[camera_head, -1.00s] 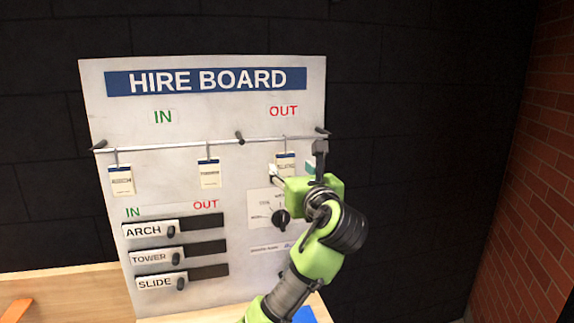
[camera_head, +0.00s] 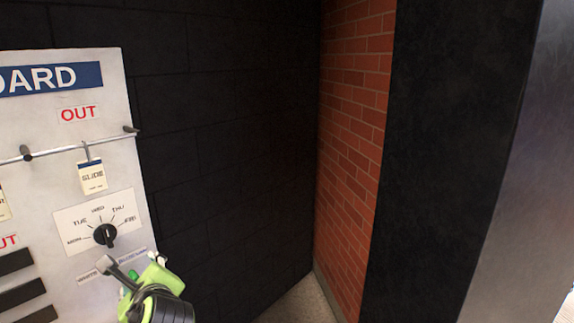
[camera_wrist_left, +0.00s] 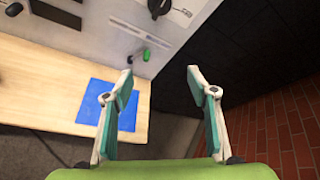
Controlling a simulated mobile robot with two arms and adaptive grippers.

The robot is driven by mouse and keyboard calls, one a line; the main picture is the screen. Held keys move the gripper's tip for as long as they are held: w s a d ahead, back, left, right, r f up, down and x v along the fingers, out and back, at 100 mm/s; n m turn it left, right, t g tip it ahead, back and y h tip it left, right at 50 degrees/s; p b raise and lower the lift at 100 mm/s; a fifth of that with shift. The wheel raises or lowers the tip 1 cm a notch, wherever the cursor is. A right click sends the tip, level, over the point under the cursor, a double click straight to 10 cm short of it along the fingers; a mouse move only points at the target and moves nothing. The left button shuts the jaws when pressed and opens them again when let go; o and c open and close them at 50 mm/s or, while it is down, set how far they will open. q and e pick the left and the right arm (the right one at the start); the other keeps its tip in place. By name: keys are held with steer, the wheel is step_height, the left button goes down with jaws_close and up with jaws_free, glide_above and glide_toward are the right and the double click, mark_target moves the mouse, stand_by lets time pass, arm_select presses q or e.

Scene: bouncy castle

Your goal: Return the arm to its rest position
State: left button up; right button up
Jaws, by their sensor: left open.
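My left gripper (camera_head: 132,270) shows at the lower left of the head view, low beside the hire board (camera_head: 112,160) and below its dial (camera_head: 105,235). In the left wrist view the two fingers of the gripper (camera_wrist_left: 160,78) are spread apart with nothing between them. A tag reading SLIDE (camera_head: 92,177) hangs from the rail under the red OUT label, clear of the gripper. Whether the fingers touch the board is hard to tell. My right gripper is not in view.
The wrist view shows a wooden tabletop (camera_wrist_left: 45,100) with a blue sheet (camera_wrist_left: 98,97), and a small green piece (camera_wrist_left: 147,55) by the board. A dark wall (camera_head: 230,130) and a brick wall (camera_head: 352,130) stand to the right, with bare floor between.

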arm_select(q)
steer(key=s+d+f+n+g+h, duration=0.2)
steer(key=s+f+n, duration=0.3)
steer(key=f, duration=0.4)
steer(key=s+d+f+n+g+h, duration=0.1)
steer(key=s+d+f+n+h, duration=0.2)
steer(key=s+f, duration=0.5)
steer(key=s+d+f+n+g+h, duration=0.25)
steer(key=s+f+n, duration=0.35)
steer(key=s, duration=0.3)
steer(key=s+d+f+n+g+h, duration=0.1)
steer(key=s+d+f+n+g, duration=0.15)
steer(key=s+f+n, duration=0.45)
step_height(320, 180, down, 26)
steer(key=s+m+b, duration=0.2)
steer(key=s+b, duration=0.1)
steer(key=b, duration=0.1)
steer(key=s+a+f+g+b, duration=0.1)
steer(key=s+a+f+b, duration=0.1)
steer(key=s+f, duration=1.5)
steer(key=shift+s+a+f+g+b, duration=0.2)
steer(key=shift+f+g+b, duration=0.25)
steer(key=shift+f, duration=1.85)
